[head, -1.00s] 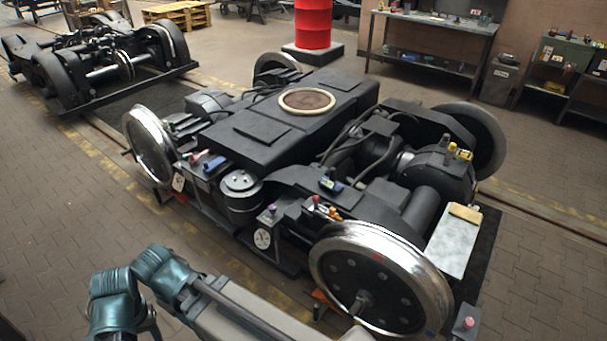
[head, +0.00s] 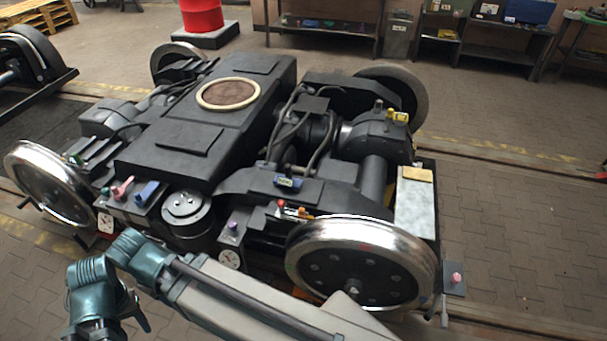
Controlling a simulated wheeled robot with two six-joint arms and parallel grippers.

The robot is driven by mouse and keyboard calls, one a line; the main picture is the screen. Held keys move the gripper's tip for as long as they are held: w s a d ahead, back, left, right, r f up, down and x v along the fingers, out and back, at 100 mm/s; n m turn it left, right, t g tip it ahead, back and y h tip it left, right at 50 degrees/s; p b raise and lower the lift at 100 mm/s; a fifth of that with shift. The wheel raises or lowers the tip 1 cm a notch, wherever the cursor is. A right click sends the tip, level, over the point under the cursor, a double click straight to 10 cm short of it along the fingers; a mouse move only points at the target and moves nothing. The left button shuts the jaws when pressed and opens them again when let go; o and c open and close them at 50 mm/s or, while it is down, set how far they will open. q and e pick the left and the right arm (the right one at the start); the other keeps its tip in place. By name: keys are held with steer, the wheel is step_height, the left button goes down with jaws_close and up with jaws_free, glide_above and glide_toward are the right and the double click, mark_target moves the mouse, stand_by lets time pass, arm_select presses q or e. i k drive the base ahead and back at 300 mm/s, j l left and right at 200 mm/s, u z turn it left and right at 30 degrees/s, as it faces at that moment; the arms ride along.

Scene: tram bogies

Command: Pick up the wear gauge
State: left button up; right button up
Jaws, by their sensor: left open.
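I cannot tell for sure which item is the wear gauge. Two small white plates with dial-like faces show on the near side of the black bogie (head: 160,150): one dial plate (head: 229,259) left of the shiny front wheel, another (head: 104,222) near the left wheel. A small dark blue block with a greenish face (head: 288,182) lies on the frame above the front wheel. My right gripper is out of view.
Coloured knobs and handles, such as a blue one (head: 147,192), sit along the bogie's near side. A pink-knobbed plate (head: 455,278) stands right of the front wheel (head: 360,262). A red drum (head: 202,14) and benches stand behind.

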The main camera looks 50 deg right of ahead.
mark_target(286, 181)
steer(key=i+z, duration=0.2)
steer(key=z, duration=0.2)
steer(key=i+j+z, duration=0.1)
steer(key=i+z, duration=0.15)
steer(key=z, duration=0.2)
steer(key=i+j+z, duration=0.15)
steer(key=z, duration=0.25)
steer(key=i+j+z, duration=0.2)
steer(key=z, duration=0.2)
steer(key=i+j+z, duration=0.25)
steer(key=z, duration=0.15)
steer(key=i+j+z, duration=0.15)
steer(key=j+z, duration=0.2)
steer(key=i+j+z, duration=0.15)
steer(key=j+z, duration=0.25)
